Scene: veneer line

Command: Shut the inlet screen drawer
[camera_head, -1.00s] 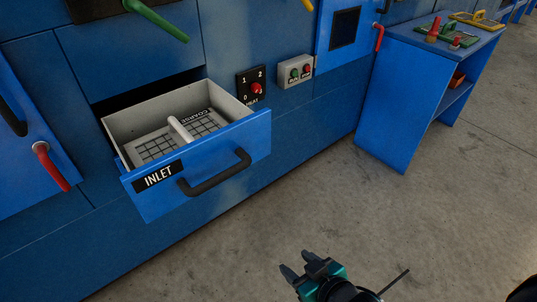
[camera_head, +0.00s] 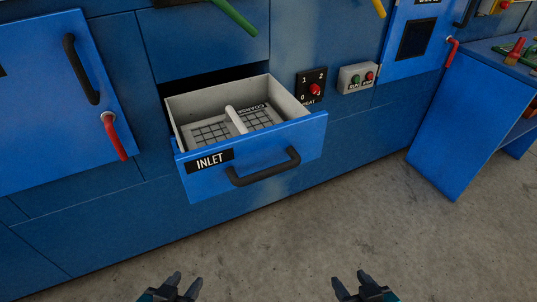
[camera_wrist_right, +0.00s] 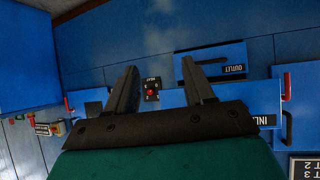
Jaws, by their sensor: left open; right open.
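The inlet screen drawer (camera_head: 193,184) is pulled out of the blue machine, with a black INLET label and a black bar handle (camera_head: 263,168) on its front. A screen marked COARSE (camera_head: 212,132) with a pale grip bar lies inside it. My left gripper (camera_head: 184,284) is open and empty, below the drawer front at the bottom edge of the head view. My right gripper (camera_head: 352,283) is open and empty, lower right of the drawer; its fingers also show in the right wrist view (camera_wrist_right: 160,85). Neither gripper touches the drawer.
A heat knob panel (camera_head: 312,87) and a button box (camera_head: 357,78) are right of the drawer. A door with a black handle and red lever (camera_head: 114,136) is at left. A blue bench (camera_head: 445,125) stands at right. The floor in front is clear.

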